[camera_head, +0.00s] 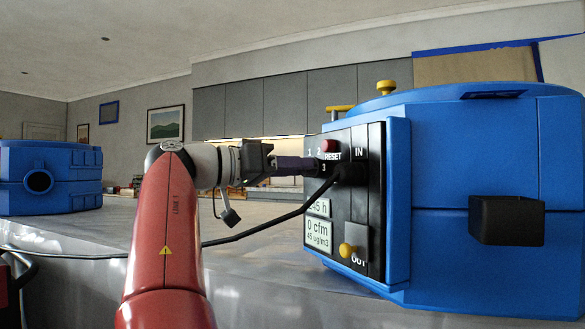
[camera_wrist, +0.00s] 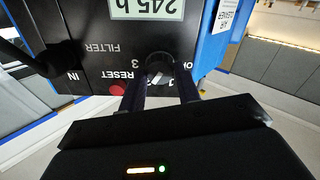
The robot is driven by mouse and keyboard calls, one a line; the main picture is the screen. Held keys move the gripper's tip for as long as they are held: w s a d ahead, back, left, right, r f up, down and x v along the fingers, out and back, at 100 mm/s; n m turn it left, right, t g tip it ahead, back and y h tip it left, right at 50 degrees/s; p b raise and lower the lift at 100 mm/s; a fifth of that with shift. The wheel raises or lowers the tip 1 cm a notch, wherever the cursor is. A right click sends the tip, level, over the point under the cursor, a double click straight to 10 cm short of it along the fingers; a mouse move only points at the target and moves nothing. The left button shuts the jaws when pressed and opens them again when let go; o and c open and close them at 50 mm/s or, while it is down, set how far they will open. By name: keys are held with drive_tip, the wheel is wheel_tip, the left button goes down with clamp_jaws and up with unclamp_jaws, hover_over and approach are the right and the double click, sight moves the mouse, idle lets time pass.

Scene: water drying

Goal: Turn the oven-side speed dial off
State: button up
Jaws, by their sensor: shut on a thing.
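The speed dial (camera_wrist: 158,63) is a round black knob on the black control panel (camera_wrist: 100,22) of the large blue machine (camera_head: 455,150). In the wrist view the panel appears upside down, with a "3" and a partly hidden "OF" label beside the dial. A pale mark shows on the dial's near face. My gripper (camera_wrist: 160,92) has its two dark fingers on either side of the dial and is shut on it. In the head view my gripper (camera_head: 312,167) reaches the panel from the left and hides most of the dial.
A red reset button (camera_head: 329,146) sits near the dial. A black cable (camera_head: 265,228) runs from the panel's IN port. Yellow knobs (camera_head: 348,250) stick out from the machine. Another blue machine (camera_head: 55,175) stands at far left. The grey surface between is mostly clear.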

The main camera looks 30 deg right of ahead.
drive_tip(key=n+p, duration=0.5)
drive_tip(key=n, duration=1.8)
drive_tip(key=shift+f+n+p, duration=0.15)
drive_tip(key=shift+n+p, duration=0.15)
drive_tip(key=shift+n, duration=0.1)
idle(0.3)
drive_tip(key=o, duration=1)
drive_tip(key=shift+c, duration=0.2)
drive_tip(key=a, duration=0.8)
drive_tip(key=shift+w, duration=0.15)
